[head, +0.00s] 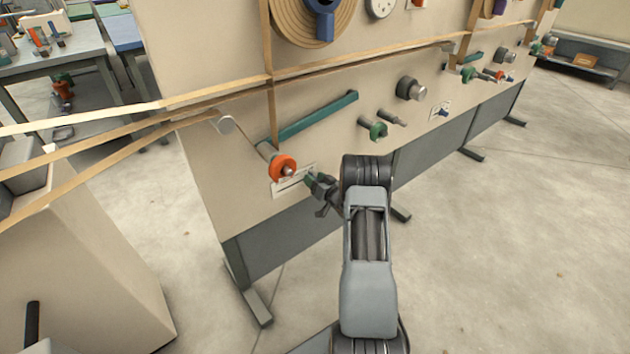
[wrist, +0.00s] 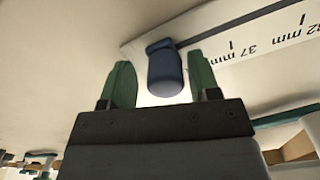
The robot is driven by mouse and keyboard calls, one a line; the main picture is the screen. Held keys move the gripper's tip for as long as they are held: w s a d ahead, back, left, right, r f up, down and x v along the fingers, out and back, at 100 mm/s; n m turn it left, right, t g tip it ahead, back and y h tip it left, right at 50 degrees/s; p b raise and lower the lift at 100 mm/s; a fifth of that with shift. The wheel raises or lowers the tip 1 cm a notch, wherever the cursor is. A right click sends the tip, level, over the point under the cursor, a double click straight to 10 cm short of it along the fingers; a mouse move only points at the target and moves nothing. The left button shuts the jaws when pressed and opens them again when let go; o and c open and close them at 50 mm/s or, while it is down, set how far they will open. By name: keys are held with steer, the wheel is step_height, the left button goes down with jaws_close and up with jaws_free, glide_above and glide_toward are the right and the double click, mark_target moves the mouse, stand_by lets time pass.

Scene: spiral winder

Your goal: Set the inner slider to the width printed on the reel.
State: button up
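A blue slider knob (wrist: 164,70) stands on a white scale plate (wrist: 262,42) in the wrist view. The marks 37 mm and 32 mm are readable to the right of the knob. My gripper (wrist: 159,62) is open, its green fingers on either side of the knob with a gap at each side. In the head view my gripper (head: 312,181) is at the right end of the scale plate (head: 284,187), and the knob is hidden there. A tan wound reel (head: 292,20) with a blue hub is cut off at the top. I see no readable width on it.
An orange roller (head: 283,168) is just left of my gripper. A green bar (head: 315,118) and a green knob (head: 377,130) are above on the panel. Tan strips (head: 180,100) cross the panel. A similar station with another blue knob (head: 443,113) lies to the right.

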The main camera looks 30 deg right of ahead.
steer(key=s+d+p, duration=0.1)
steer(key=s+p, duration=0.2)
steer(key=s, duration=1)
steer(key=shift+s+d, duration=0.15)
steer(key=shift+s, duration=0.25)
